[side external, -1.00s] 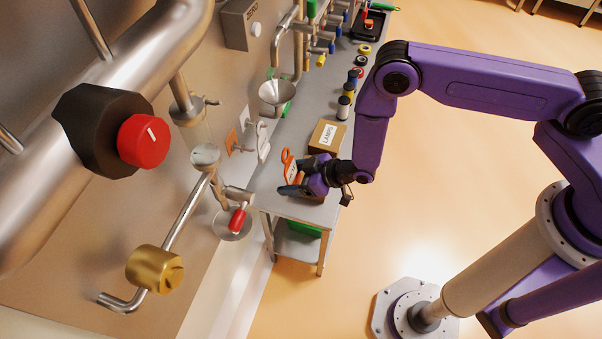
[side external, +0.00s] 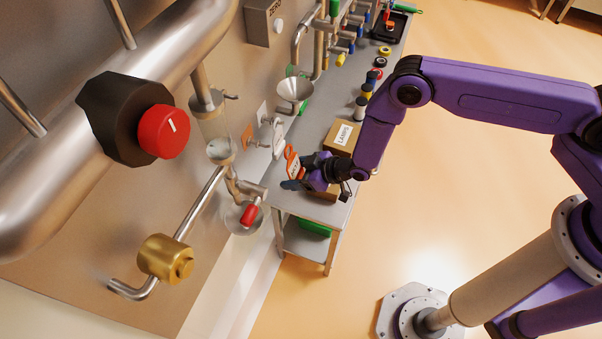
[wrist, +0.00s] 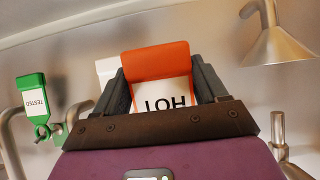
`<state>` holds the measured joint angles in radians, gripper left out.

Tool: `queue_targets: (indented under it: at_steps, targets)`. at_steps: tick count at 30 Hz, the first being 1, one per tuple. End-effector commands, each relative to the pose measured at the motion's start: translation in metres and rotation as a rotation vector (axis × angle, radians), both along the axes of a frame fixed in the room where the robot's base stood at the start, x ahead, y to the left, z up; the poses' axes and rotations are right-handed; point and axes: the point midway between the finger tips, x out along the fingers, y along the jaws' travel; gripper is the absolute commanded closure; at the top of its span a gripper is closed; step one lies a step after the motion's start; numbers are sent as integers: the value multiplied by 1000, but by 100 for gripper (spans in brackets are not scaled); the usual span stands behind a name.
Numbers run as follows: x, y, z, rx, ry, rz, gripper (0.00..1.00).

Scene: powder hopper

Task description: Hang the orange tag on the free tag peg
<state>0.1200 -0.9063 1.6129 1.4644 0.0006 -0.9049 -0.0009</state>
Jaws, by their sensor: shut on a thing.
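My gripper (side external: 294,174) is shut on the orange tag (side external: 292,161) and holds it up in front of the steel wall, near its pegs. In the wrist view the tag (wrist: 160,62) sits between the two fingers, its white face with "HOT" upside down. A white tag (side external: 278,138) hangs on the wall just up and left of my gripper.
A steel funnel (side external: 294,90) is on the wall above, also at the wrist view's right (wrist: 276,42). The "LAMPS" box (side external: 343,136) stands on the bench behind my gripper. A red-handled valve (side external: 250,214) is below left.

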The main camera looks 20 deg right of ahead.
Motion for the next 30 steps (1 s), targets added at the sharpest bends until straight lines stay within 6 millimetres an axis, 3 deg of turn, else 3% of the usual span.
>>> queue_targets:
  at_steps: [30]
  targets:
    - [37, 37, -4, 1, 0, -1, 58]
